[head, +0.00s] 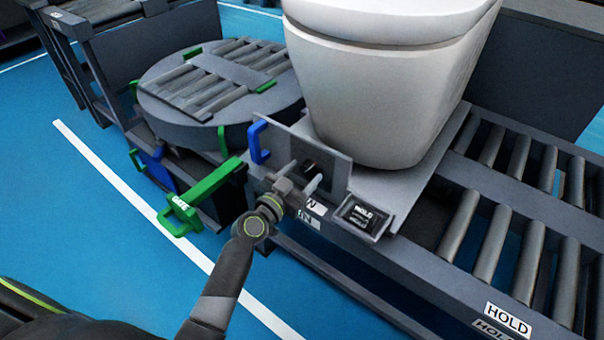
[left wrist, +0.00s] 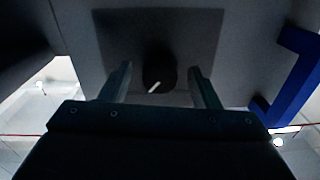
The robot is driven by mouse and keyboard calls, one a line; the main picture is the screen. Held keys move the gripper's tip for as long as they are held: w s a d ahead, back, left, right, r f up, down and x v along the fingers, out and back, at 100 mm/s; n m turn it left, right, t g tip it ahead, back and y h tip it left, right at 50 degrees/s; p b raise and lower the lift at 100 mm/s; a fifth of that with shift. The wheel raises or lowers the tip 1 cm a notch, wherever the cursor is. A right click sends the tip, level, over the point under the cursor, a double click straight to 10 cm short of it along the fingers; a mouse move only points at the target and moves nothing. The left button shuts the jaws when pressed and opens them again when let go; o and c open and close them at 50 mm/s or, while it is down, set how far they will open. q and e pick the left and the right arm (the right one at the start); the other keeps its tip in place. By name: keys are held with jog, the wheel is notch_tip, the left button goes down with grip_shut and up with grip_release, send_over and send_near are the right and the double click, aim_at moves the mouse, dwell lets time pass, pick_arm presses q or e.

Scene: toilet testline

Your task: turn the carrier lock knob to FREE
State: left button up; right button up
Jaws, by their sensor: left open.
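The carrier lock knob (left wrist: 158,72) is a dark round knob with a white pointer line, on a dark square on the carrier's front plate. The pointer slants in the left wrist view. The knob also shows as a dark shape in the head view (head: 311,166). My left gripper (head: 299,180) is open in front of the plate. In the left wrist view its two fingers (left wrist: 160,85) stand on either side of the knob, with gaps between. Whether the fingertips reach past the knob face is unclear. No FREE label is readable. My right gripper is out of view.
A white toilet (head: 385,80) stands on the carrier above the plate. A blue handle (head: 257,142) is beside the plate, a display box (head: 365,216) to its right. A green GATE lever (head: 195,198) sticks out at left. A round roller turntable (head: 218,100) lies behind.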

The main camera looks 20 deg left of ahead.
pick_arm(q)
jog(key=c, duration=1)
